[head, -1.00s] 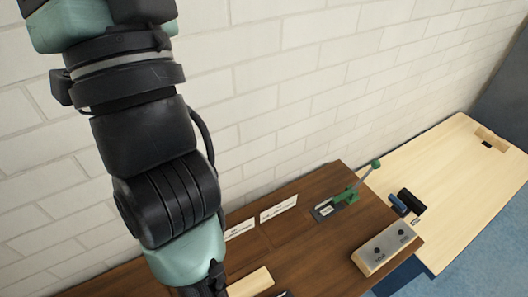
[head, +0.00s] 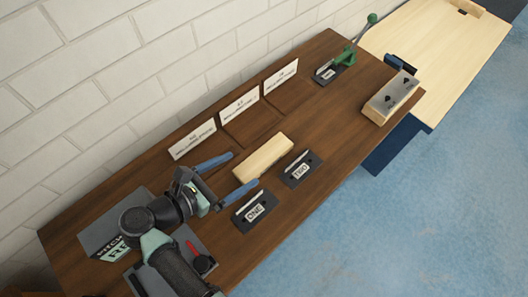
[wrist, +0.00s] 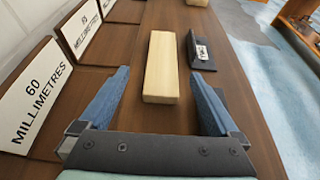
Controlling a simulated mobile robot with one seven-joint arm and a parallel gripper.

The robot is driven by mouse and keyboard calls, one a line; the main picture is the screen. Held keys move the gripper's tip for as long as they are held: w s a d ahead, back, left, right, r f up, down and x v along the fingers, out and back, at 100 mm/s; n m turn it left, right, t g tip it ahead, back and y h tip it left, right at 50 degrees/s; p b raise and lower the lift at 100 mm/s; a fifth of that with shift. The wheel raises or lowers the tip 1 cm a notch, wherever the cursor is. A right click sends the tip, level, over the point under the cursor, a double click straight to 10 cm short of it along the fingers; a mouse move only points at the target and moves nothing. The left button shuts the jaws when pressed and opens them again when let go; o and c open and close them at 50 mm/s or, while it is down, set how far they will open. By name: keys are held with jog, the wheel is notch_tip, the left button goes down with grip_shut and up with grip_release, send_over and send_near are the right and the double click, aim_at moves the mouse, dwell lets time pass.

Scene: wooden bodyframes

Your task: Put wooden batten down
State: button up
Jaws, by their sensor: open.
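The wooden batten (head: 263,158) is a pale, short block lying flat on the dark brown table (head: 325,125). In the wrist view the batten (wrist: 161,68) lies ahead, in line with the gap between my fingers. My gripper (head: 225,175) has blue fingers spread wide apart, one toward each side of the batten's near end. In the wrist view my gripper (wrist: 162,95) is open, with clear space between each finger and the wood. Nothing is held between the fingers.
White millimetre signs (head: 240,104) stand along the wall side. Black holders marked ONE (head: 255,211) and TWO (head: 301,170) sit on the front side. A green lever tool (head: 345,58) and a wooden block with two knobs (head: 391,97) stand at the far end. Open table lies between.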

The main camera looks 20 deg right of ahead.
aim_at(260, 160)
jog(key=p+x, duration=0.1)
jog(key=x, duration=0.6)
jog(key=shift+s+f, duration=0.15)
jog(key=shift+s, duration=0.05)
grip_shut()
